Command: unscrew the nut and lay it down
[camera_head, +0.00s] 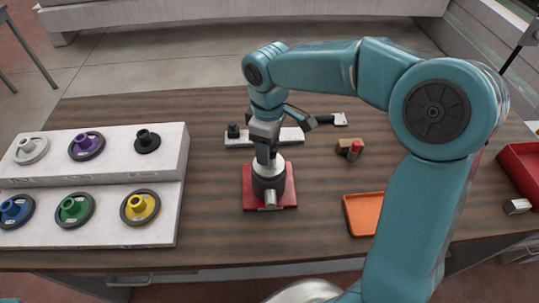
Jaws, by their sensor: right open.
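A dark spindle head with a pale top (270,184) stands upright on a red base plate (284,198) near the middle of the table, with a short silver shaft toward the front. My right gripper (266,160) points down right over the top of the spindle head. Its jaws are open, though the arm and gripper hide most of the space between them. I cannot make out the nut; it may be hidden by the gripper. An orange tray (349,222) lies to the right of the spindle, partly behind my right arm. My left gripper is not in view.
A white two-step rack (100,236) with several coloured wheels stands at the left. A white bar (240,141) with dark parts lies behind the gripper. A small wooden block with a red part (354,150) and a red bin (518,165) are at the right.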

